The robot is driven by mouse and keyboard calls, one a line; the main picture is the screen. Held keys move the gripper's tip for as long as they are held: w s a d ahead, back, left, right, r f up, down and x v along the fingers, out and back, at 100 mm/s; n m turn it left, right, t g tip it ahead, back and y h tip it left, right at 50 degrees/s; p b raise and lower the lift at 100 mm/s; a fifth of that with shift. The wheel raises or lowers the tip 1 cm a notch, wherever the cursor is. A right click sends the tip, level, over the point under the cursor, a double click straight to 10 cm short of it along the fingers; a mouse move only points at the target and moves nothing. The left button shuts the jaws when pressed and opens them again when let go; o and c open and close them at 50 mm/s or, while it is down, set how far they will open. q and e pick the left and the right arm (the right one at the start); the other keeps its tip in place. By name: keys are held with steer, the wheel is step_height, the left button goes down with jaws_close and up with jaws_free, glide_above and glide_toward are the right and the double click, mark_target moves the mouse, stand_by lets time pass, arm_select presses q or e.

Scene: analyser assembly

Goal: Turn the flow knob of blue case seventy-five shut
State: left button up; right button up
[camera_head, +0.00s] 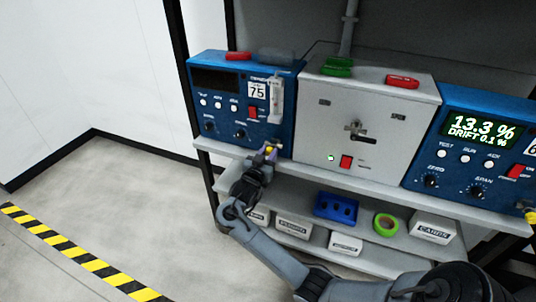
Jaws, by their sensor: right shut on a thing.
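The blue case labelled 75 (226,107) stands at the left end of the shelf. Its display is dark, and it has white buttons, a red switch (252,112) and black knobs on its front. A clear flow tube (277,101) is fixed at its right side. My right gripper (269,150) is at the case's lower right corner, below the tube. It is shut on what seems to be the flow knob (269,149), which shows only as a small yellow spot; the fingers hide most of it. My left gripper is out of view.
A grey box with a handle (368,110) stands beside the case, and another blue case (478,142) reads 13.3 %. Red and green items lie on top. The lower shelf holds a blue block (336,208), green tape (386,224) and several labelled boxes. The floor at left is clear.

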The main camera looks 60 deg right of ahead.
steer(key=m+b, duration=0.1)
steer(key=m, duration=0.4)
steer(key=shift+f+m, duration=0.15)
steer(key=shift+m, duration=0.15)
steer(key=m+b, duration=0.2)
steer(key=m, duration=0.2)
steer(key=shift+m, duration=0.3)
steer(key=m+b, duration=0.4)
steer(key=m, duration=0.2)
steer(key=shift+f, duration=0.15)
steer(key=m+b, duration=0.2)
steer(key=shift+m, duration=0.4)
steer(key=shift+m+b, duration=0.3)
steer(key=shift+m, duration=0.2)
steer(key=o, duration=1.1)
steer(key=shift+c, duration=0.2)
steer(key=shift+r, duration=0.2)
